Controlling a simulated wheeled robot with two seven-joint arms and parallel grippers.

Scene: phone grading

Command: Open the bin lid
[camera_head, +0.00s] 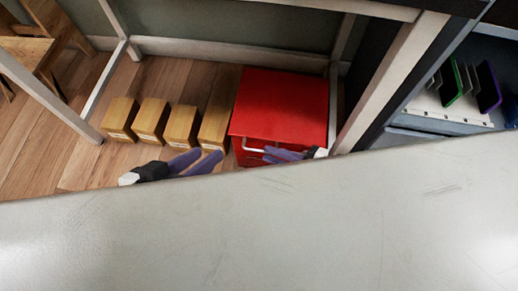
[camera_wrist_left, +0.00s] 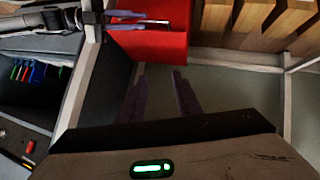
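The red bin (camera_head: 283,100) stands on the floor beyond the worktop edge, its flat red lid closed on top. A pale bar handle (camera_head: 254,149) runs along its near side. My right gripper (camera_head: 272,154) is at this handle. In the left wrist view the right gripper's two fingers (camera_wrist_left: 126,20) show apart beside the bin (camera_wrist_left: 150,42), near the pale bar; contact cannot be told. My left gripper (camera_head: 200,162) is left of the bin, fingers spread and empty. Its fingers also show apart in the left wrist view (camera_wrist_left: 160,82).
Several wooden boxes (camera_head: 152,119) stand in a row left of the bin. The grey worktop (camera_head: 250,230) fills the foreground and is bare. A pale frame post (camera_head: 390,80) rises right of the bin. A rack of phones (camera_head: 462,85) is at far right.

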